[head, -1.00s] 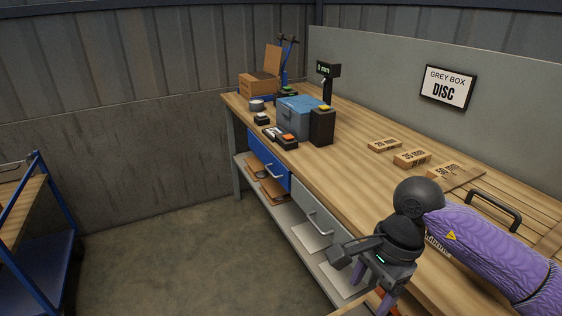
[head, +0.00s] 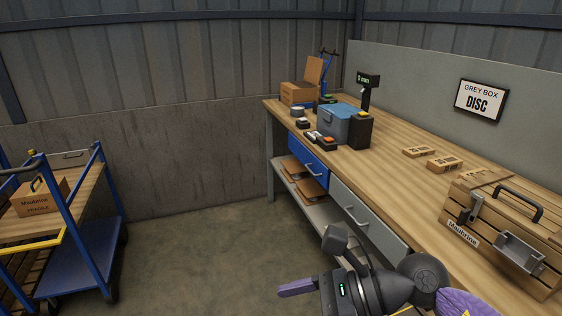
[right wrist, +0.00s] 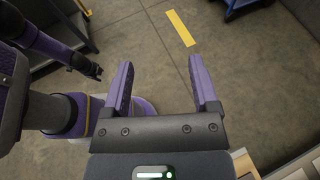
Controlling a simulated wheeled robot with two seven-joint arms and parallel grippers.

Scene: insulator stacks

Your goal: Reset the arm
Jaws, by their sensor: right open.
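My right gripper (right wrist: 160,78) is open and empty, with its two purple fingers apart over bare floor in the right wrist view. In the head view it is at the bottom, in front of the workbench, with one purple finger (head: 297,288) showing. My left gripper (right wrist: 94,70) appears small at the end of a purple arm in the right wrist view; its jaws are too small to read. It is not in the head view.
The workbench (head: 385,165) runs along the right with a blue-grey box (head: 337,122), small cartons (head: 444,164) and a wooden case (head: 500,225). A blue cart (head: 80,262) holds a cardboard box (head: 42,198) at left. The floor (head: 200,262) between is clear.

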